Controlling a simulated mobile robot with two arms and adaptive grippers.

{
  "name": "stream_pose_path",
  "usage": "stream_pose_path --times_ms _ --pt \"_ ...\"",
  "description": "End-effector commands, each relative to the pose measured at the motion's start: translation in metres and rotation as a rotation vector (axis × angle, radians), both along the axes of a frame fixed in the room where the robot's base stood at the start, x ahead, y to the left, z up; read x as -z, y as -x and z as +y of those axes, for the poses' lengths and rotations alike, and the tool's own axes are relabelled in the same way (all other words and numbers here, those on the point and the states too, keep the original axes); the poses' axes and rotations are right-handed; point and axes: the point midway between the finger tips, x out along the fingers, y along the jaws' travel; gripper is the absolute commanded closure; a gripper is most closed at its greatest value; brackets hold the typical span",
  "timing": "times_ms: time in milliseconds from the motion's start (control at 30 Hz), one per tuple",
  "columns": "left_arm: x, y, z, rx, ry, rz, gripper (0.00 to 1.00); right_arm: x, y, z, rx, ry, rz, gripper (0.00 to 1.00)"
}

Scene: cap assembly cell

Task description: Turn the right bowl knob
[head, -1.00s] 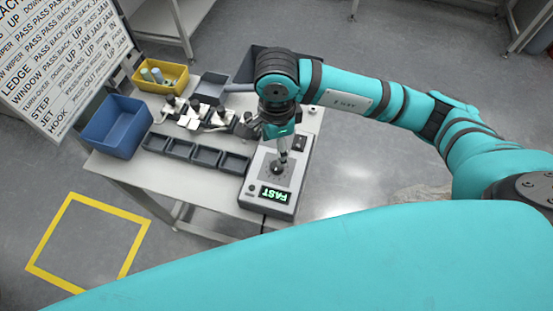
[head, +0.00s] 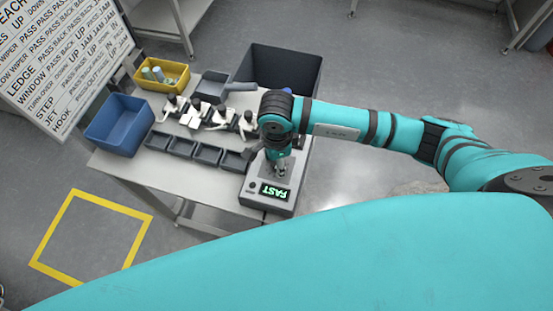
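A grey control box (head: 259,176) sits at the table's front right corner. Its lit display (head: 275,192) reads FAST in green, upside down in the picture. My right gripper (head: 280,173) points down at the top face of the box, just behind the display. It covers the place of the dark round knob, which I cannot make out clearly. The fingers are small and partly hidden by my wrist, so I cannot tell whether they grip the knob or are open. My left gripper is not in view.
Several small dark trays (head: 183,147) and white fixtures with black knobs (head: 201,115) stand left of the box. A blue bin (head: 119,127), a yellow bin (head: 172,83) and a large dark bin (head: 290,62) stand around them. The floor right of the table is clear.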

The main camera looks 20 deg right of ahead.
Motion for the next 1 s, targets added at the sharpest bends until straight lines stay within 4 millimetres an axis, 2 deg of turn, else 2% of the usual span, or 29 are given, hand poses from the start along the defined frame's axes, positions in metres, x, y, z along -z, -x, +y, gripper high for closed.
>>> stream_pose_path --times_ms 33,300,467,667,867,1000 --pt "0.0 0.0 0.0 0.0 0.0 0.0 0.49 0.0 0.0 0.0 0.0 0.0 0.0 0.65" --pt "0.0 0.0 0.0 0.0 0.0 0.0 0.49 0.0 0.0 0.0 0.0 0.0 0.0 0.98" --pt "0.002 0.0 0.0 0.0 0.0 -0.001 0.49 0.0 0.0 0.0 -0.009 0.0 -0.001 0.98" --pt "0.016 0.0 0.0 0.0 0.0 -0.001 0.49 0.003 -0.001 0.0 -0.069 0.0 -0.003 0.98" --pt "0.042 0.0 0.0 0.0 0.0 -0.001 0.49 0.006 -0.001 -0.001 -0.202 0.002 -0.005 0.98" --pt "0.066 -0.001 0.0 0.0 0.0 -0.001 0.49 0.007 -0.001 0.0 -0.329 0.002 -0.007 0.98"
